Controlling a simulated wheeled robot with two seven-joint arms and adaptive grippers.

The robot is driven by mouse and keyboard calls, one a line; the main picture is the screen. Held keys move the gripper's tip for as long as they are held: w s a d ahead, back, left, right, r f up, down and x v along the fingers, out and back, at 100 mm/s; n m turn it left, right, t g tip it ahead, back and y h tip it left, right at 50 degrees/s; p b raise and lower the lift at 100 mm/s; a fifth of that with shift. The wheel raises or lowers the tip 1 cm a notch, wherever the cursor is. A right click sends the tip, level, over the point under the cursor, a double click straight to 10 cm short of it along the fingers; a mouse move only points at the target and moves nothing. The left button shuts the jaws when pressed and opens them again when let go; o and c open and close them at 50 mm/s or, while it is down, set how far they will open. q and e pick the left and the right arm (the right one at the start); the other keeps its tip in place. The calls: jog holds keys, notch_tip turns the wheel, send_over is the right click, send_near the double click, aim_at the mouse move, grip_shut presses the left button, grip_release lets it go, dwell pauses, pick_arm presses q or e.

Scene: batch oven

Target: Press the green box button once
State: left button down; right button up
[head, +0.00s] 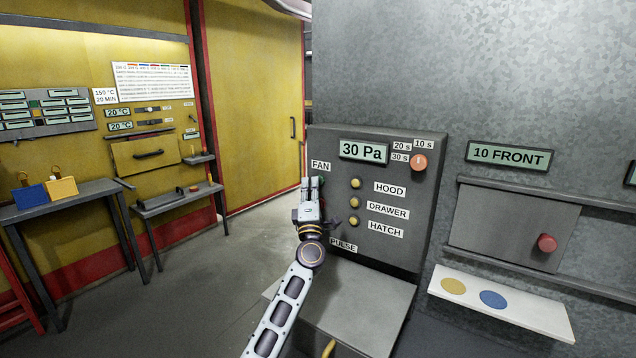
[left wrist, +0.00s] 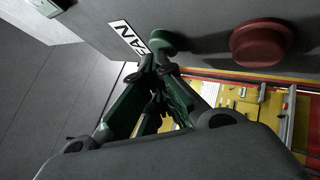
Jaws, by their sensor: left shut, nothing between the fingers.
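The green button (left wrist: 161,40) shows in the left wrist view, round, on the grey control box beside the FAN label (left wrist: 129,40). In the head view the control box (head: 430,200) stands in the middle, and my gripper mostly hides the button just below the FAN label. My left gripper (head: 312,182) is shut and empty, held in front of the box's left side. In the left wrist view its fingertips (left wrist: 155,62) are right at the green button's near edge. I cannot tell whether they touch it. My right gripper is in neither view.
A larger red button (left wrist: 257,45) is near the green one. Yellow lamps or buttons (head: 355,184) sit beside the HOOD, DRAWER and HATCH labels. An orange-red knob (head: 418,162) is beside the 30 Pa display (head: 363,152). A grey ledge (head: 375,295) juts out below.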

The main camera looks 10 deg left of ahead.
pick_arm(q)
jog(key=shift+s, duration=0.15)
jog(key=shift+s+a+p, duration=0.25)
jog(key=shift+s+p, duration=0.35)
jog(key=shift+s, duration=0.05)
jog(key=shift+s, duration=0.15)
jog(key=s, duration=0.1)
jog(key=s+a+p, duration=0.1)
jog(key=s, duration=0.1)
jog(key=s+p, duration=0.1)
jog(key=shift+s+a, duration=0.25)
jog(key=shift+a, duration=0.1)
dwell(0.5)
jog(key=shift+f, duration=0.1)
dwell(0.5)
